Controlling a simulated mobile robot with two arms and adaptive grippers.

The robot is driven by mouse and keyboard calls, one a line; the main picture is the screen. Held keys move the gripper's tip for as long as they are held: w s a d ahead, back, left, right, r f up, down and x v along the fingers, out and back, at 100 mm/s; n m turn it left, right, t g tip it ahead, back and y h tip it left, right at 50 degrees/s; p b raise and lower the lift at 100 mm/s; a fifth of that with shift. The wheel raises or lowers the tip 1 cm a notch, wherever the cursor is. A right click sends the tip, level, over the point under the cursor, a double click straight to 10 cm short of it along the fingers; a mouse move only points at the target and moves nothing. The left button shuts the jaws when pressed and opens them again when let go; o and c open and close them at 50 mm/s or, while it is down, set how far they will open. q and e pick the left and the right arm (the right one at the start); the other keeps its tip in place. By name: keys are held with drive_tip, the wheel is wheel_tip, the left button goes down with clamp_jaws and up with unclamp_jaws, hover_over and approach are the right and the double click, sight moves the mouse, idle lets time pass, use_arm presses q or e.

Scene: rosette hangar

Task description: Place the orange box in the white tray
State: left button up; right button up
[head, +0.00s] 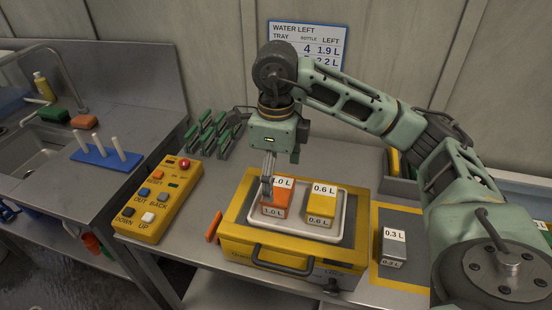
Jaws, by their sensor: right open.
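The orange box (272,211), labelled 1.0 L, stands upright in the left part of the white tray (332,225). The tray lies on top of a yellow case. A yellow box (321,206), labelled 0.6 L, stands beside the orange box in the same tray, with a small gap between them. My right gripper (267,187) points down at the left side of the orange box's top and hides part of it. Its jaws are open, though the fingers look close together from here; I cannot tell whether they touch the box. My left gripper is out of view.
A grey box (393,247), labelled 0.3 L, stands right of the yellow case (236,244). A yellow button panel (160,200) lies to the left. A green rack (210,133) stands behind. A sign (308,38) hangs on the wall. A sink is at far left.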

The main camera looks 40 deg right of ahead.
sight(276, 188)
wheel_tip(276, 188, up, 7)
drive_tip(key=shift+f+p, duration=0.2)
drive_tip(key=shift+p, duration=0.15)
